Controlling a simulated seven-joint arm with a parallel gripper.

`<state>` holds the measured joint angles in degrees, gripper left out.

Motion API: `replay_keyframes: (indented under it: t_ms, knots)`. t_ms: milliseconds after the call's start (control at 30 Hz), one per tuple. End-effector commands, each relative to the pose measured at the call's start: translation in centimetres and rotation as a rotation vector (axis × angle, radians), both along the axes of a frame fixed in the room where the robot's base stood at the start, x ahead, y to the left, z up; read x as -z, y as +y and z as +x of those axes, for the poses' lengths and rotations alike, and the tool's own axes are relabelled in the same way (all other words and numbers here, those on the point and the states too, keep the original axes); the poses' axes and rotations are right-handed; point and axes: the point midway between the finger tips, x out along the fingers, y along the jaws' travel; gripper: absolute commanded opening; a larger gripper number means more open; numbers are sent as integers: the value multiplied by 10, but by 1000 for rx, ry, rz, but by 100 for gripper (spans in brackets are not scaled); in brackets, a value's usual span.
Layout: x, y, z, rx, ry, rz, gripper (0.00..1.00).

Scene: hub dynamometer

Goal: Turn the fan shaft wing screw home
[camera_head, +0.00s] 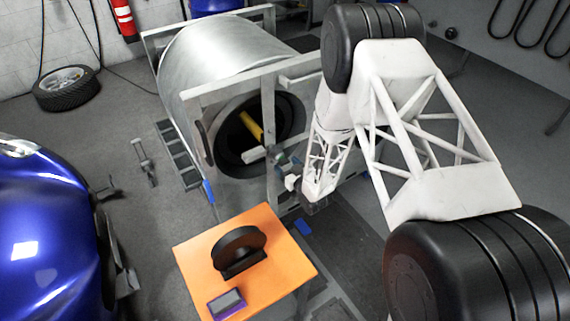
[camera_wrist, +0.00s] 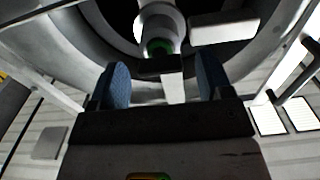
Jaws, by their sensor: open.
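My gripper (camera_head: 288,170) is in front of the round dark opening of the steel drum (camera_head: 220,60). In the wrist view its two blue-padded fingers (camera_wrist: 162,68) stand apart, with nothing clearly held between them. Just ahead, between and slightly above the fingertips, is a pale round shaft end (camera_wrist: 162,22) with a green ring (camera_wrist: 158,46). A dark crosswise piece, perhaps the wing screw (camera_wrist: 162,65), sits below the ring. I cannot tell whether the fingers touch it. In the head view my gripper partly hides this area.
A pale block (camera_wrist: 224,27) sticks out right of the shaft in the wrist view. A yellow bar (camera_head: 251,126) shows inside the drum opening. The metal frame (camera_head: 270,130) stands close to my gripper. An orange table (camera_head: 195,250) holds a black wheel-like part (camera_head: 238,248) and a purple-edged device (camera_head: 226,303).

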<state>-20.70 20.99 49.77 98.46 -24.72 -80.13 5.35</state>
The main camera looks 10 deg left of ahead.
Motion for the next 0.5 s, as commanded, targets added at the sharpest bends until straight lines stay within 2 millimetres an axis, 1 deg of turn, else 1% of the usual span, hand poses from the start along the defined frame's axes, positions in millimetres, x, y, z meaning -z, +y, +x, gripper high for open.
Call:
replay_keyframes:
  t_ms: [300,500]
  knots:
    - [-1,-29,-28,2,0,0,72]
    - [-1,-40,-40,0,-1,1,72]
